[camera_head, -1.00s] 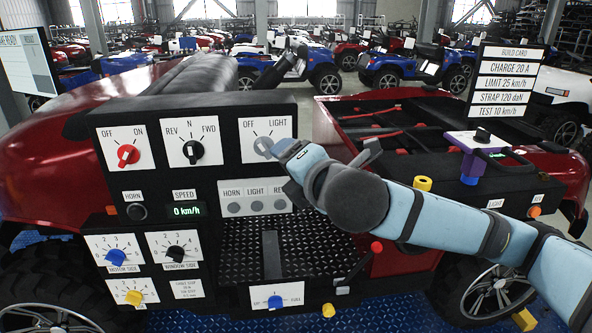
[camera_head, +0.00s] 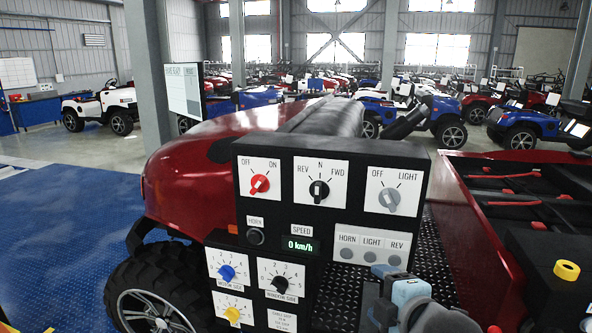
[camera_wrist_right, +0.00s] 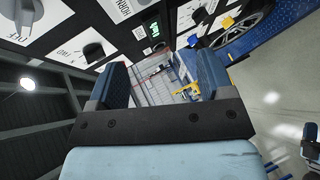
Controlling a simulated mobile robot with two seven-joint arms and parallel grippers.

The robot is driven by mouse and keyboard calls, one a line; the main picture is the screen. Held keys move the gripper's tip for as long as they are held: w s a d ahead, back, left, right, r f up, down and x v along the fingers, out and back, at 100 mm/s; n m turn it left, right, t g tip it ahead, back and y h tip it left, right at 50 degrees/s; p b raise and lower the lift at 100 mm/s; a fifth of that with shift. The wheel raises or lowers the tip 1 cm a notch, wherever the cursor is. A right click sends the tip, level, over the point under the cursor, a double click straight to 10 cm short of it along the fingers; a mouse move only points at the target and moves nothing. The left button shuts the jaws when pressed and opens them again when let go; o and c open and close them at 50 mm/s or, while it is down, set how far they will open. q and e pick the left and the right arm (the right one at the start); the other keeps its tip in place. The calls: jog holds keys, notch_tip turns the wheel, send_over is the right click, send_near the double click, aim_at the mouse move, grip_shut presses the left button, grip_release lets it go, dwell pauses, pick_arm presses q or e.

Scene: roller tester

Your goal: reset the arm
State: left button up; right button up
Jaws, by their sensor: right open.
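My right gripper (camera_head: 382,288) is low in the head view, in front of the black control panel (camera_head: 300,222) and below its button row. It is clear of the knobs. In the right wrist view its two blue fingers (camera_wrist_right: 162,78) stand wide apart with nothing between them. The panel carries a red OFF/ON knob (camera_head: 260,184), a black REV/N/FWD knob (camera_head: 319,190) and a grey OFF/LIGHT knob (camera_head: 390,200). The speed display (camera_head: 300,245) reads 0 km/h. My left gripper is not in view.
The red vehicle body (camera_head: 185,180) and a front wheel (camera_head: 150,305) are at left. An open red bay (camera_head: 530,200) and a yellow ring (camera_head: 567,270) are at right. Blue flooring (camera_head: 65,240) is open at far left. Parked vehicles fill the background.

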jog(key=s+f+m+g, duration=0.1)
jog(key=s+f+m, duration=0.3)
jog(key=f, duration=0.8)
jog(key=s+d+f+m, duration=0.2)
jog(key=s+f+m, duration=0.4)
jog(key=s+f, duration=0.3)
jog(key=s+d+f+m+g+h, duration=0.1)
jog(key=s+f+m, duration=0.5)
jog(key=f, duration=0.9)
jog(key=s+d, duration=0.1)
jog(key=s, duration=0.2)
jog(key=shift+s+d+m+g, duration=0.2)
jog(key=shift+d+m+g, duration=0.1)
jog(key=shift+m, duration=0.1)
